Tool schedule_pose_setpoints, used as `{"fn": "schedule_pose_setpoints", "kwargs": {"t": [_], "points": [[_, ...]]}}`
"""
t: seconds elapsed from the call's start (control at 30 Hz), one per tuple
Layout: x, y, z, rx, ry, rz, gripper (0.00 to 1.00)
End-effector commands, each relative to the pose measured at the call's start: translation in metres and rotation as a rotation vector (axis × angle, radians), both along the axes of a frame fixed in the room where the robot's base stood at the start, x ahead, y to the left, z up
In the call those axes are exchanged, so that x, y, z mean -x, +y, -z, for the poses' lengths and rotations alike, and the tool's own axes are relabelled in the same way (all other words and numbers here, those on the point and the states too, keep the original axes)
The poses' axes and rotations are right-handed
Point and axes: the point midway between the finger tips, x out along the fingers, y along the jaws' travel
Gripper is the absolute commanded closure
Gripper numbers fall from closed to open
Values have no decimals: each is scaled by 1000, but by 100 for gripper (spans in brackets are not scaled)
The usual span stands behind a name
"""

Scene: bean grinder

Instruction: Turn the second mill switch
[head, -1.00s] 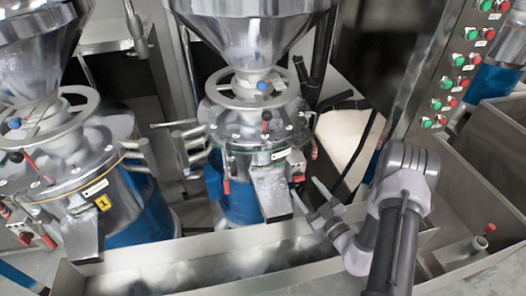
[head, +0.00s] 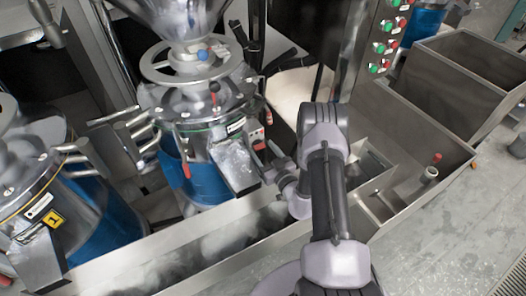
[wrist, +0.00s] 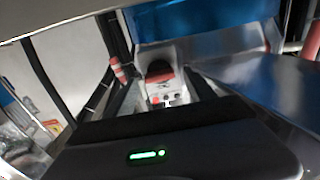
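The second mill (head: 205,125), silver with a blue lower body, stands at the centre-left of the head view. Its switch box (head: 256,133), small and pale, is on its right front. In the wrist view a pale switch box (wrist: 160,90) with a red and black top lies straight ahead, between the dark fingers of my gripper (wrist: 162,97). The fingers stand apart, and I see no clear contact with the box. In the head view my gripper (head: 270,172) is just below the switch box, small and partly hidden by my wrist.
The first mill (head: 40,190), with a yellow label, stands at the left. A metal trough (head: 190,265) runs below the mills' spouts. A button panel (head: 385,40) is at the upper right. A red-ended handle (wrist: 118,68) is left of the fingers in the wrist view.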

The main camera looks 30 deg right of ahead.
Motion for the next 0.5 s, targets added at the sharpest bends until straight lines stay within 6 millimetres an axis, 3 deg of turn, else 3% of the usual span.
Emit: {"fn": "schedule_pose_setpoints", "kwargs": {"t": [0.03,0.3,0.5], "points": [[0,0,0,0,0,0,46],[0,0,0,1,0,0,99],[0,0,0,17,-1,-1,99]]}}
